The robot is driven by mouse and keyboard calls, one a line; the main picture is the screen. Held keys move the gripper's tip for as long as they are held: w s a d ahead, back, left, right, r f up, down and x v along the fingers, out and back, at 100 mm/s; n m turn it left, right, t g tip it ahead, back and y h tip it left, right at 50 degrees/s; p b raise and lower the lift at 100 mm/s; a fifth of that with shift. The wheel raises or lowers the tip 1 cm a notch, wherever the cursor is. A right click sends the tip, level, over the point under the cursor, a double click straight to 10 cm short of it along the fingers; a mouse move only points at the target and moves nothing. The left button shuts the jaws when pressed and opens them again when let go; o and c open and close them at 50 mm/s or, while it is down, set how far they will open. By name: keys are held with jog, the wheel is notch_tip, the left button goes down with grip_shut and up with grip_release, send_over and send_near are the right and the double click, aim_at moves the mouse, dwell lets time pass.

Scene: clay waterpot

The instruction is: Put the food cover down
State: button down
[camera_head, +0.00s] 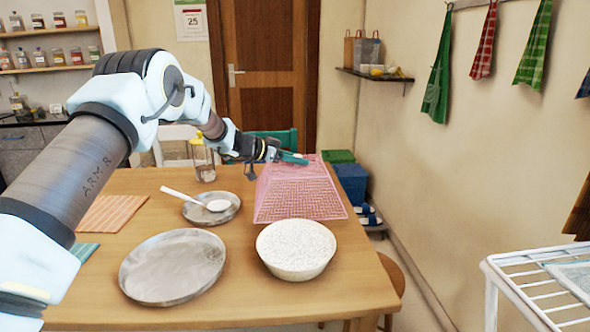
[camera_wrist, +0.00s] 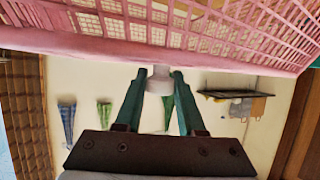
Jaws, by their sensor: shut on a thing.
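The food cover (camera_head: 300,192) is a pink mesh dome with sloping sides, at the far right part of the wooden table (camera_head: 240,302). My gripper (camera_head: 292,158) is at its top, with teal fingers. In the wrist view my gripper (camera_wrist: 160,84) is shut on the cover's pale knob (camera_wrist: 160,74), and the pink mesh (camera_wrist: 200,32) fills the upper part. The cover looks roughly upright. I cannot tell whether its lower rim touches the table or hangs slightly above it. What is under it is hidden by the mesh.
A white speckled bowl (camera_head: 296,250) stands just in front of the cover. A large metal plate (camera_head: 172,266) and a small plate (camera_head: 232,213) with a white spoon (camera_head: 185,196) are to the left. A glass jar (camera_head: 204,165) stands behind. Bare wood lies at the front.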

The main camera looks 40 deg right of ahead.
aim_at(289, 167)
jog(key=shift+f, duration=1.8)
jog(key=c, duration=0.5)
grip_release()
jog(key=shift+a, duration=0.2)
jog(key=b+v, duration=0.1)
jog(key=v, duration=1)
jog(key=shift+w+a+r+b, duration=0.1)
jog(key=shift+a+r+b, duration=0.2)
jog(key=shift+r, duration=0.05)
